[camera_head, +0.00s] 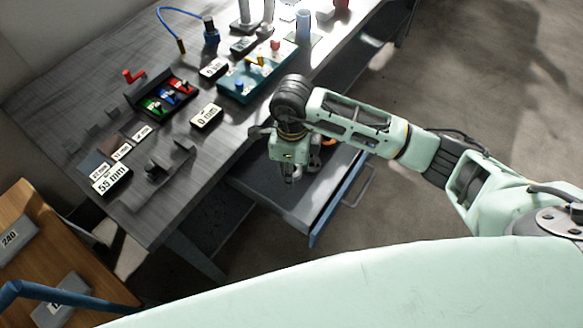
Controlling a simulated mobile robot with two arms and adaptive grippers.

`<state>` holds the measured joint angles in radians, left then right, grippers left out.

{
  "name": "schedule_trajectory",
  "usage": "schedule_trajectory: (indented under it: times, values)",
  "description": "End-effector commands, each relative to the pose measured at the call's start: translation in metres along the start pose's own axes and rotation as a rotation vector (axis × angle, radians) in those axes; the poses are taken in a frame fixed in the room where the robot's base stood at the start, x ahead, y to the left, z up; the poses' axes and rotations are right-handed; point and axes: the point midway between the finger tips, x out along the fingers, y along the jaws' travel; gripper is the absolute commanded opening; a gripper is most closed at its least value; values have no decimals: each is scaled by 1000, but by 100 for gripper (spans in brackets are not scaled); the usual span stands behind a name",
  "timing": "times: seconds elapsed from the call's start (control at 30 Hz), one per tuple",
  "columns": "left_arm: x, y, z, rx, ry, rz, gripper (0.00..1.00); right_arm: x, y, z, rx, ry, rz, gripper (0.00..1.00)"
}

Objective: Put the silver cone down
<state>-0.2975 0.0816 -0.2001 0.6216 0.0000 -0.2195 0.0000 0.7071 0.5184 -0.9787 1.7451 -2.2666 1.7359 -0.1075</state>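My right arm comes in from the right, and its gripper (288,175) points down over the open drawer (306,205) under the workbench's front edge. The gripper is small and dark here. I cannot tell whether its fingers are open or shut, or whether a silver cone is between them. No silver cone can be made out clearly. My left gripper is not in view.
The workbench (75,85) holds a teal tray (232,92), a dark rack (140,98) with red, green and blue parts, and several label blocks such as the "55 mm" one (111,179). A wooden surface (30,255) with grey blocks stands at the lower left.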

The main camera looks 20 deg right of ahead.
Motion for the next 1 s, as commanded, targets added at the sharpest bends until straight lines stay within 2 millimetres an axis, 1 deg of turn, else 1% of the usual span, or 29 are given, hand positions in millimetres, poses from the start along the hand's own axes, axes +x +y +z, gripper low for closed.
schedule_trajectory:
  times: [0.03,0.13,0.2,0.37,0.5,0.6,0.83,0.97,1.0]
  values:
    - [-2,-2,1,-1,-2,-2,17,10,1,-1,2,3,5,0]
    - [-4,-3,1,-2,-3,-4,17,28,1,-1,-1,2,3,0]
    - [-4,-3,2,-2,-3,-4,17,36,0,0,-1,1,2,0]
    - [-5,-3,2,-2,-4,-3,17,47,0,0,-4,0,1,0]
    - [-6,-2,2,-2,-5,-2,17,67,0,0,-2,2,3,0]
    - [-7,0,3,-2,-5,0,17,78,0,0,-3,0,2,0]
    - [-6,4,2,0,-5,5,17,79,-1,0,-5,-1,-1,0]
    - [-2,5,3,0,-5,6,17,84,-1,0,-5,0,-1,0]
    - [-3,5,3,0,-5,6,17,82,-1,-1,-5,0,0,39]
